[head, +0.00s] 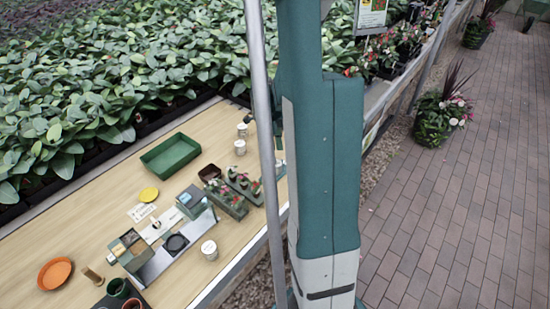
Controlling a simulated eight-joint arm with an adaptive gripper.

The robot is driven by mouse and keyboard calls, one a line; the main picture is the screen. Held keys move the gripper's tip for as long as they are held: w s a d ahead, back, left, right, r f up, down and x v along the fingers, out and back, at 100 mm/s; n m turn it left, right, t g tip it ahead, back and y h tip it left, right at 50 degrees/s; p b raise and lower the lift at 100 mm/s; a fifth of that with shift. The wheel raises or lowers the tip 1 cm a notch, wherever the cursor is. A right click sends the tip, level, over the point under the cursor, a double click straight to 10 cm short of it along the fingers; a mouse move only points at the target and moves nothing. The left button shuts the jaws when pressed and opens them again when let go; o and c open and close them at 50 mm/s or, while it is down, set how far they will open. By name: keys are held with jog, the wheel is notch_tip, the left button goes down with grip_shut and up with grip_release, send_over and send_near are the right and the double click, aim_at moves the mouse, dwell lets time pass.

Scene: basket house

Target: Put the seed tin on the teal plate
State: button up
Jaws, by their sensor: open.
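Three small white cylindrical tins stand on the wooden table. One tin (242,130) and another tin (240,147) are close together near the back, just left of my arm. The third white tin (209,250) stands near the table's front edge. I cannot tell from their labels which is the seed tin. I make out no teal plate; my large teal arm link covers the right part of the table. My gripper is not visible, and its place relative to the tins cannot be told.
A grey pole crosses the view.

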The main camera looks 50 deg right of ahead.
jog(key=shift+w+a+r, duration=0.15)
jog(key=shift+r, duration=1.45)
jog(key=w+a+r+n+t+h, duration=0.1)
jog(key=a+r+n+t, duration=0.1)
jog(key=a+r+n, duration=0.75)
jog(key=w+a+r+n+t, duration=0.15)
jog(key=a+r+n, duration=0.35)
jog(key=a, duration=0.8)
jog(key=s+a+r+n+t, duration=0.1)
jog(key=s+a+r+n, duration=0.1)
jog(key=a+n, duration=0.3)
jog(key=s+a+r+n+t+y, duration=0.1)
jog(key=s+a+n, duration=0.3)
jog(key=a, duration=0.5)
jog(key=s+a+r+n+t, duration=0.3)
jog(key=s+a+n, duration=0.1)
jog(key=a+n, duration=0.2)
jog(key=shift+a+r+y, duration=0.35)
jog(key=shift+a+y, duration=0.05)
jog(key=shift+a, duration=0.45)
jog(key=shift+n, duration=0.25)
